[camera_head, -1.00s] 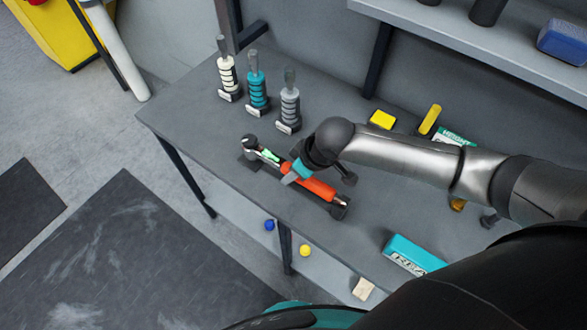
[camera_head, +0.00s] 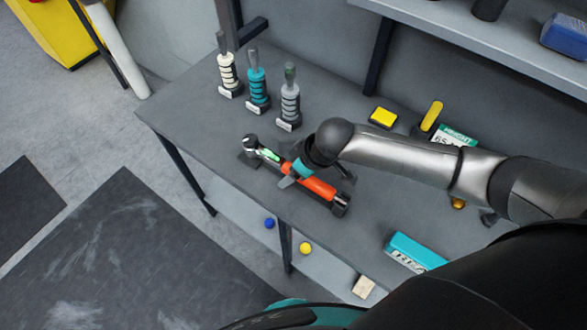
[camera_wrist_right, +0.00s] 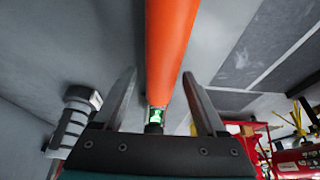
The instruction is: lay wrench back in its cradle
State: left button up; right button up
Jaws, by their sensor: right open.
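The wrench (camera_head: 319,188) has an orange handle, a green section and a dark metal head. It lies along its dark cradle (camera_head: 247,161) near the front edge of the bench, with its head to the left. My right gripper (camera_head: 289,178) is at the handle, near the green section. In the right wrist view the orange handle (camera_wrist_right: 170,40) runs between the two fingers of the gripper (camera_wrist_right: 158,75), which stand apart with gaps on both sides. The arm hides part of the bench behind the handle. My left gripper does not show.
Three ringed posts, white (camera_head: 228,76), teal (camera_head: 257,88) and grey (camera_head: 289,105), stand behind the wrench. A teal box (camera_head: 414,252) lies at the front right. Yellow items (camera_head: 383,117) lie behind my forearm. A shelf (camera_head: 470,45) overhangs the back right.

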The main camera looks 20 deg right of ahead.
jog(key=p+v, duration=0.2)
jog(key=v, duration=1.3)
jog(key=shift+r, duration=0.15)
